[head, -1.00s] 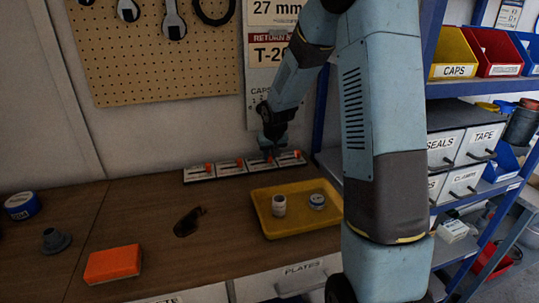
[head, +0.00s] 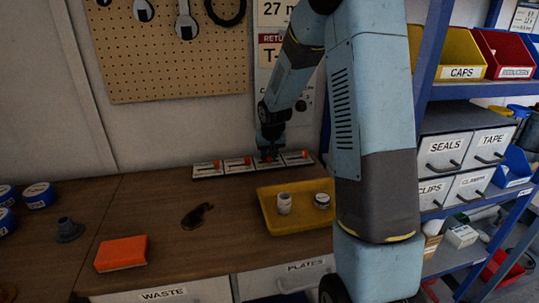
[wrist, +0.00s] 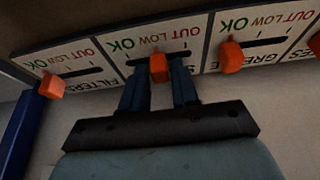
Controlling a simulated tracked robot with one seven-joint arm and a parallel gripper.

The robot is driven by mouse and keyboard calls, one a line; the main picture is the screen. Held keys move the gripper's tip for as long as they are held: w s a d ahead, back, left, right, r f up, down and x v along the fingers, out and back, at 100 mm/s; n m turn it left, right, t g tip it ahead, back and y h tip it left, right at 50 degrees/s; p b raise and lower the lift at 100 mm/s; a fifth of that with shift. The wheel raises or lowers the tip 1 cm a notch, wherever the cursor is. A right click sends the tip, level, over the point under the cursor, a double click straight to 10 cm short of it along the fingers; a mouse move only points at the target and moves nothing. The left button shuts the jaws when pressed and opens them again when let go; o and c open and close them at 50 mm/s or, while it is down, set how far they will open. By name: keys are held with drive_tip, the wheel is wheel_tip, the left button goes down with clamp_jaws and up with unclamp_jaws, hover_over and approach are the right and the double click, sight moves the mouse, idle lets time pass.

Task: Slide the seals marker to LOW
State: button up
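The seals board (wrist: 165,48) is the second from the left in the wrist view, its name partly hidden by my gripper. Its orange marker (wrist: 158,68) sits below the word LOW, near mid-slot. My gripper (wrist: 160,75) has its two dark blue fingers apart, one on each side of this marker; narrow gaps seem to show. In the head view my gripper (head: 268,153) is at the third board from the left, at the back of the bench.
The filters marker (wrist: 50,86) and the grease marker (wrist: 231,56) sit beside it, near their OK ends. A yellow tray (head: 267,219) holding two small items, a dark stain and an orange block (head: 121,253) are in front on the wooden bench. Shelves with bins stand right.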

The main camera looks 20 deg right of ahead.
drive_tip(key=shift+o, duration=1.3)
drive_tip(key=v, duration=1.3)
drive_tip(key=shift+s+r, duration=0.15)
drive_tip(key=shift+r, duration=0.15)
drive_tip(key=shift+s+r, duration=0.1)
drive_tip(key=s+r, duration=0.3)
drive_tip(key=s, duration=0.7)
drive_tip(key=s+a+r, duration=0.1)
drive_tip(key=s+r, duration=0.2)
drive_tip(key=s, duration=0.8)
drive_tip(key=s+a+r+n+t, duration=0.1)
drive_tip(key=s+r, duration=0.2)
drive_tip(key=s, duration=0.7)
drive_tip(key=shift+s+r, duration=0.35)
